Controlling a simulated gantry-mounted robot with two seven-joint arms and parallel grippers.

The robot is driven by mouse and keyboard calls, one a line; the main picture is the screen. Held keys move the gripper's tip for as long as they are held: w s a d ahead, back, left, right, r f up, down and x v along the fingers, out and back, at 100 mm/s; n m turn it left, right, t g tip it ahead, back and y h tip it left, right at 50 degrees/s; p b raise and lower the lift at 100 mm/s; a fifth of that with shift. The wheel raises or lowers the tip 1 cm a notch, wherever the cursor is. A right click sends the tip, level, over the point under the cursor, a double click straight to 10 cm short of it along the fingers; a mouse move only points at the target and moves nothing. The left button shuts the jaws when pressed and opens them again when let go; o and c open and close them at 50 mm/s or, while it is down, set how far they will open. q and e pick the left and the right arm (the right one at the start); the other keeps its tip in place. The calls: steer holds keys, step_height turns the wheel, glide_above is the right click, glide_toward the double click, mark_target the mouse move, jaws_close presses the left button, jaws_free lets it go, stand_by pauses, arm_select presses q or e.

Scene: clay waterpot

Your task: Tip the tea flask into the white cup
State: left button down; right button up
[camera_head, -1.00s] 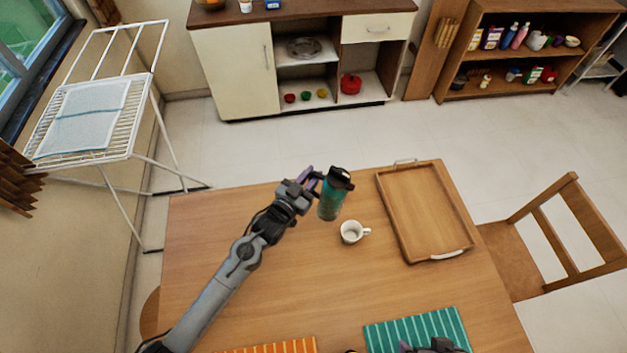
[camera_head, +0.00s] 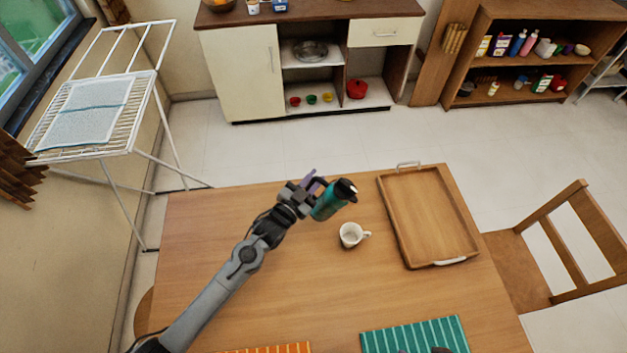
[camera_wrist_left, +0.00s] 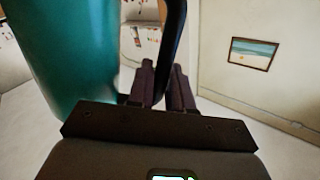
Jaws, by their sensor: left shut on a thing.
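The tea flask (camera_head: 327,204) is teal with a black lid and handle. My left gripper (camera_head: 309,187) is shut on it and holds it above the table, tilted with its lid toward the upper right. At most a small dark part of my right gripper shows at the bottom edge.
A wooden tray (camera_head: 428,215) with metal handles lies right of the cup. A teal striped mat (camera_head: 415,337) and an orange striped mat (camera_head: 275,349) lie at the near edge of the table (camera_head: 210,235). A chair (camera_head: 545,250) stands at the right.

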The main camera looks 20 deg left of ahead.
mark_target(314, 196)
arm_select(q)
steer(key=shift+f+m+b, duration=0.8)
steer(key=shift+f+b, duration=0.1)
step_height(314, 196, down, 3)
steer(key=m+b, duration=0.2)
steer(key=b, duration=0.1)
steer(key=shift+w+a+r+m, duration=0.1)
steer(key=shift+a+m, duration=0.05)
steer(key=shift+m, duration=0.15)
steer(key=shift+r, duration=0.15)
steer(key=shift+f+m, duration=0.45)
steer(key=shift+m, duration=0.45)
steer(key=shift+d+f+m, duration=0.1)
steer(key=shift+d+m, duration=0.15)
steer(key=shift+m, duration=0.05)
stand_by(0.5)
